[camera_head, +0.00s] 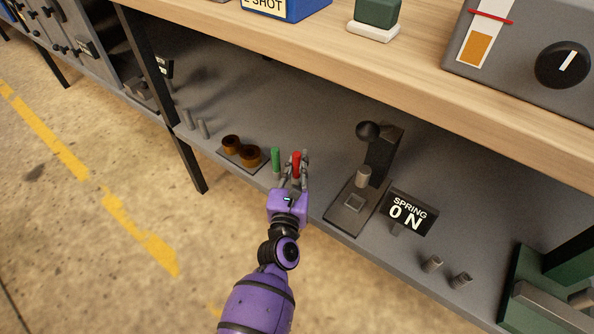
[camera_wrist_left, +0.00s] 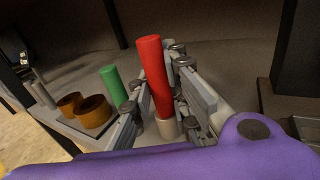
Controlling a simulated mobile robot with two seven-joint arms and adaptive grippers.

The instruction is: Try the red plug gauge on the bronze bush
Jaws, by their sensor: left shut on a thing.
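The red plug gauge (camera_head: 297,160) stands about upright on the lower shelf, between the fingers of my left gripper (camera_head: 293,172). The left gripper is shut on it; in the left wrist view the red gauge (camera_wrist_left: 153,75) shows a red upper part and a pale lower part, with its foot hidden. A green plug gauge (camera_head: 276,160) stands just to its left, also in the left wrist view (camera_wrist_left: 113,85). Two bronze bushes (camera_head: 250,155) sit on a dark plate (camera_head: 262,167) further left; they also show in the left wrist view (camera_wrist_left: 94,111). My right gripper is out of view.
The wooden bench top (camera_head: 300,52) overhangs the shelf. Right of the gripper stands a press-like stand with a black knob (camera_head: 367,131), beside a "SPRING 0 N" display (camera_head: 408,212). Grey pins (camera_head: 202,129) stand at the left, and small springs (camera_head: 460,279) at the right.

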